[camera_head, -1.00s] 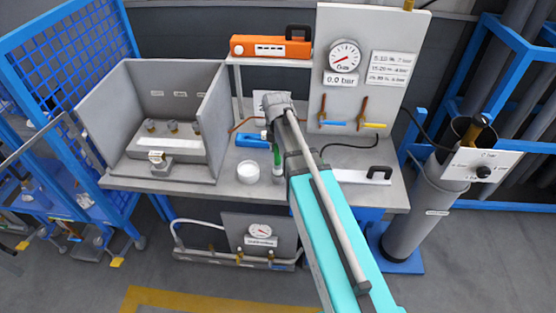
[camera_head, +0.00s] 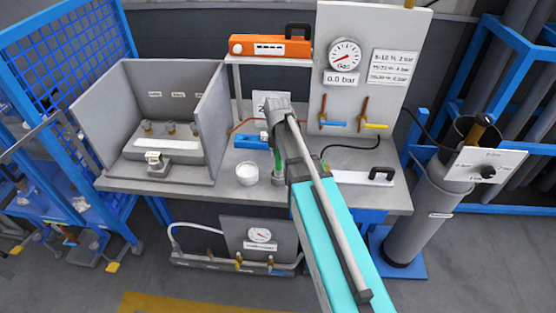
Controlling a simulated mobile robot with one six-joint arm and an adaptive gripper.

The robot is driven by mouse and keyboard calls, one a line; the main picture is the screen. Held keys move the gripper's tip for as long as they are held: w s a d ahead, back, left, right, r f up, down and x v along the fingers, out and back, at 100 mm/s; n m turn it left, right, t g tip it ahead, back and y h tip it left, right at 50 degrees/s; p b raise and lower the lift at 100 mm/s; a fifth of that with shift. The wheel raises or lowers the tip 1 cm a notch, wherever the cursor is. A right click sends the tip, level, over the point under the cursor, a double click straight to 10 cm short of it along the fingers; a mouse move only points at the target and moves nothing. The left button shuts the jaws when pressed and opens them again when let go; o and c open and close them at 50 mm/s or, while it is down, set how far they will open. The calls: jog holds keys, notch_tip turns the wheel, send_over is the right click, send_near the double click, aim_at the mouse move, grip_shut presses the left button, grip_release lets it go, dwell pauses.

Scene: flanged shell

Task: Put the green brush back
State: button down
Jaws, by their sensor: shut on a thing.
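The green brush (camera_head: 278,160) shows as a thin upright green strip on the bench, just left of my forearm and beside the white cup. My gripper (camera_head: 269,178) is low at the brush, a dark shape angled down to its left. It is shut on the brush, though my arm links cover most of the contact. A small grey holder stands under the brush's lower end and is partly hidden. I cannot tell whether the brush touches it.
A white cup (camera_head: 247,174) stands close on the left. A blue object (camera_head: 249,141) lies behind it. A grey three-sided booth (camera_head: 90,130) fills the bench's left. A gauge panel (camera_head: 372,65) stands behind on the right, with a black-handled white block (camera_head: 375,176) in front of it.

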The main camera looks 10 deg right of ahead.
jog(key=shift+f, duration=0.45)
jog(key=shift+f+b, duration=0.15)
jog(key=shift+b, duration=0.25)
jog(key=shift+c, duration=2.2)
grip_release()
jog(key=shift+r, duration=0.25)
notch_tip(320, 180, up, 12)
jog(key=p, duration=1.2)
